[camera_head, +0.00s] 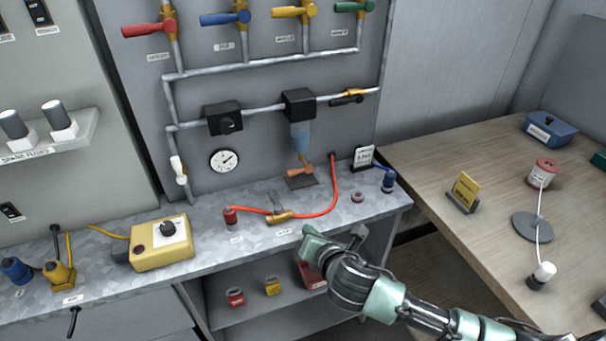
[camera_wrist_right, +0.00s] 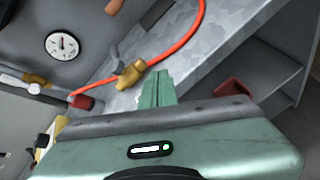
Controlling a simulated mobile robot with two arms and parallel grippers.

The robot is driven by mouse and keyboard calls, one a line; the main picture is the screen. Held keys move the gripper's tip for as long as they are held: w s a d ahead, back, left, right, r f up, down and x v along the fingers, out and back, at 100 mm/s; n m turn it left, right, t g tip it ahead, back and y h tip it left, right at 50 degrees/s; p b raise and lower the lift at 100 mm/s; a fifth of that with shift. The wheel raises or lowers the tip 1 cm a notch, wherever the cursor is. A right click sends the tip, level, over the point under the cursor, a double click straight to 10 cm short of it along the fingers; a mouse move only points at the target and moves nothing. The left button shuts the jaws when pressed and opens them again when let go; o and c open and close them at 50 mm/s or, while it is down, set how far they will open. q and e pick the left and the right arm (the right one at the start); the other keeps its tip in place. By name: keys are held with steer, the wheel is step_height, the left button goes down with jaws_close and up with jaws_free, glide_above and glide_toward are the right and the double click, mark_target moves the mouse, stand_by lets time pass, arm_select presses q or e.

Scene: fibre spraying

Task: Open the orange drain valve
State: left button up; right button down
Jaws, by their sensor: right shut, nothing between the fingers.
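The orange drain valve (camera_head: 300,171) sits under the clear blue filter bowl (camera_head: 300,137), just above a small dark plate on the metal bench. An orange part at the top edge of the right wrist view (camera_wrist_right: 114,6) looks like its handle. My right gripper (camera_head: 333,236) is at the front edge of the bench, in front of the valve and apart from it. Its fingers (camera_wrist_right: 156,88) are together and empty. My left gripper is not in view.
A red hose (camera_head: 325,207) with a brass valve (camera_head: 279,217) lies on the bench between my right gripper and the drain valve. A yellow control box (camera_head: 162,245) stands at left. A pressure gauge (camera_head: 224,160) is on the panel. A wooden table (camera_head: 430,165) is at right.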

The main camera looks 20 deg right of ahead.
mark_target(297, 203)
steer(key=w+r+n, duration=0.1)
steer(key=n, duration=0.1)
steer(key=w+n+t, duration=0.1)
steer(key=n, duration=0.1)
steer(key=w+d+r+n, duration=0.1)
steer(key=n, duration=0.1)
steer(key=shift+w+r+n, duration=0.3)
steer(key=shift+w, duration=0.1)
steer(key=shift+w+d+f+n+t, duration=0.1)
steer(key=shift+w+d+n+t, duration=0.2)
steer(key=shift+w+n, duration=0.1)
steer(key=shift+s+a, duration=0.1)
steer(key=shift+s, duration=0.05)
steer(key=x, duration=1)
steer(key=shift+a, duration=0.15)
step_height(297, 203, up, 4)
steer(key=p, duration=0.2)
steer(key=shift+f+p, duration=0.15)
steer(key=shift+p, duration=0.2)
steer(key=shift+r, duration=0.3)
steer(key=shift+f, duration=0.1)
